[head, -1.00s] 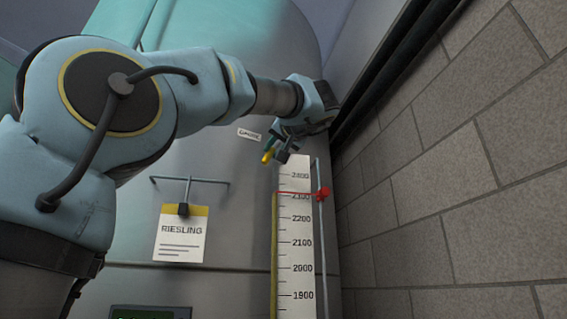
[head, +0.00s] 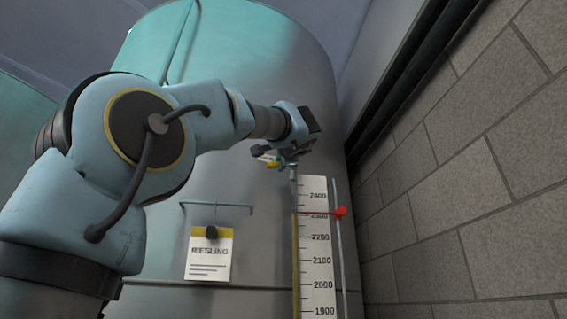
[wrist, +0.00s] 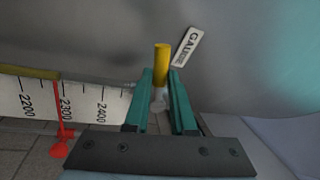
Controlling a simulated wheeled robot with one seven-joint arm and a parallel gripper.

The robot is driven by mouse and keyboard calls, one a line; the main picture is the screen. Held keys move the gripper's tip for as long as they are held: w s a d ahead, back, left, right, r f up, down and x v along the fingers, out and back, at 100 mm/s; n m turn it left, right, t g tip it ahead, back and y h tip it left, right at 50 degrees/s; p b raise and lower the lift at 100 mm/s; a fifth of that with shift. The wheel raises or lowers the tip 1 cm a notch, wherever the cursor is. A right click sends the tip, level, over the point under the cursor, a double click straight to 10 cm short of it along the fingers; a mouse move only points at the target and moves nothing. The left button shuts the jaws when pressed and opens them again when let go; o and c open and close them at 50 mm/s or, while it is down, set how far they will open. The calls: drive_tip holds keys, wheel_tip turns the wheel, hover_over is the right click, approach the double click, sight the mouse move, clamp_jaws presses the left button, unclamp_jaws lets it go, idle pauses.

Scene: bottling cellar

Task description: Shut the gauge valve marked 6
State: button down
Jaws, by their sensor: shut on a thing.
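The valve's yellow handle (wrist: 161,58) stands between the two teal fingers of my gripper (wrist: 160,96) in the wrist view. My gripper is shut on it. In the head view my gripper (head: 281,158) is at the top of the gauge, and the yellow handle (head: 272,165) points left, roughly level. A tilted white label reading GAUGE (wrist: 187,47) is beside the handle on the tank; in the head view my gripper partly covers it. The valve body is mostly hidden. I see no number 6.
A white scale (head: 318,250) with a red marker (head: 341,211) hangs below my gripper. A RIESLING card (head: 209,256) hangs from a rail (head: 225,205) on the tank (head: 250,60). A block wall (head: 470,200) stands close on the right.

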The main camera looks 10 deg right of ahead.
drive_tip(key=shift+a+r+m+h+p, duration=0.1)
drive_tip(key=shift+r+m+h+p, duration=0.15)
drive_tip(key=shift+m, duration=0.45)
drive_tip(key=shift+r+m+h+p, duration=0.15)
drive_tip(key=shift+r+m, duration=0.15)
drive_tip(key=shift+m, duration=0.4)
drive_tip(key=c, duration=0.8)
unclamp_jaws()
drive_tip(key=shift+o, duration=0.2)
drive_tip(key=shift+f, duration=0.1)
drive_tip(key=b+v, duration=0.5)
drive_tip(key=v, duration=0.6)
drive_tip(key=shift+w, duration=0.1)
